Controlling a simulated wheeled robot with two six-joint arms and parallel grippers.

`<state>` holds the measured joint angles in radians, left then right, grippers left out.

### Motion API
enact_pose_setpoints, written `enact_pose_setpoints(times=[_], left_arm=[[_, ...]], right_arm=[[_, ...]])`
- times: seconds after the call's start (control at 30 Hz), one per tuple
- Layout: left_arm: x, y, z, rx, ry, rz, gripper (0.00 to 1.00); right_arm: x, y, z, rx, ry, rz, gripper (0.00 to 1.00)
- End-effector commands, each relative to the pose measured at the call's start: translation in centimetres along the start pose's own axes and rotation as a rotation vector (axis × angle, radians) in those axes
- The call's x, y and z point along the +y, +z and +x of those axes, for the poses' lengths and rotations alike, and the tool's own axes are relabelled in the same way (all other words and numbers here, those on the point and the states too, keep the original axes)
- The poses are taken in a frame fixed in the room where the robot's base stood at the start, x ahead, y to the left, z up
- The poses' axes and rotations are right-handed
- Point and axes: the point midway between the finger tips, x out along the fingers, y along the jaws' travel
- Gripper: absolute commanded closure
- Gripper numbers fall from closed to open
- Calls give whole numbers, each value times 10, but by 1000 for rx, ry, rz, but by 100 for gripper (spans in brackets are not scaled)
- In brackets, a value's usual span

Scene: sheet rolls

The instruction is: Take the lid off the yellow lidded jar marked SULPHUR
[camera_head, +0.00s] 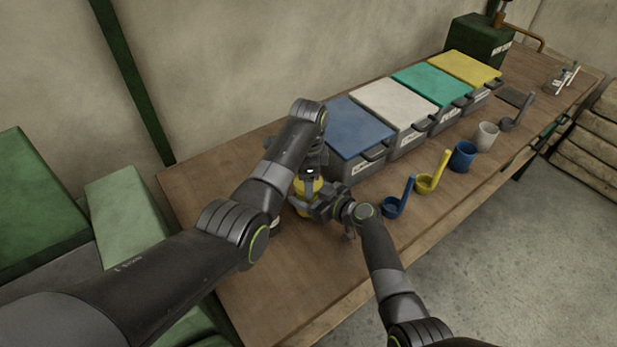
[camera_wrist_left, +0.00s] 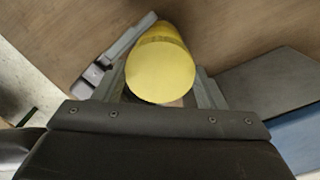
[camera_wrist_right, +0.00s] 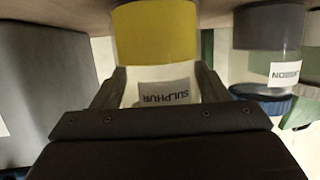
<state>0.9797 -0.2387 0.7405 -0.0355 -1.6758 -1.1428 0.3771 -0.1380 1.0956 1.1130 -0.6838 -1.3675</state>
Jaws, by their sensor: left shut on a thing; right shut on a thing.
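The yellow lidded jar (camera_head: 304,210) stands on the table near its left end, partly hidden by my arms. In the right wrist view, which is upside down, its yellow lower part and the SULPHUR label (camera_wrist_right: 165,97) show. My right gripper (camera_wrist_right: 157,85) is shut on the jar's body from the side. My left gripper (camera_head: 309,178) reaches down from above and is shut on the yellow lid (camera_wrist_left: 160,75), whose round top fills the space between its fingers. The seam between lid and body is hidden, so I cannot tell whether they touch.
Another jar (camera_wrist_right: 272,50) with a grey lower part and blue lid stands nearby. A bin with a blue lid (camera_head: 355,127) is close behind the grippers, with more bins beyond. A blue scoop (camera_head: 398,200) and yellow scoop (camera_head: 432,180) lie to the right.

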Motion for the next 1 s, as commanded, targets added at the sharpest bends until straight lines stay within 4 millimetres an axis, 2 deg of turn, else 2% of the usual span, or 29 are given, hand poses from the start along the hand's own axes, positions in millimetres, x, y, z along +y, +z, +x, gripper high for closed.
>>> enact_pose_setpoints(times=[0.07,0.1,0.27,0.5,0.8,1.0], left_arm=[[0,0,0,0,0,1,63],[0,0,0,0,0,2,33],[0,0,0,0,0,2,14],[0,-1,-2,1,1,3,14],[0,-1,-38,1,-1,4,14],[0,0,-46,0,1,14,17]], right_arm=[[0,1,0,-1,-1,2,96],[0,1,0,-1,-1,2,96],[0,1,0,-1,-1,2,96],[0,1,0,-1,0,2,96],[0,1,0,-1,-1,1,96],[0,1,0,-1,-1,1,96]])
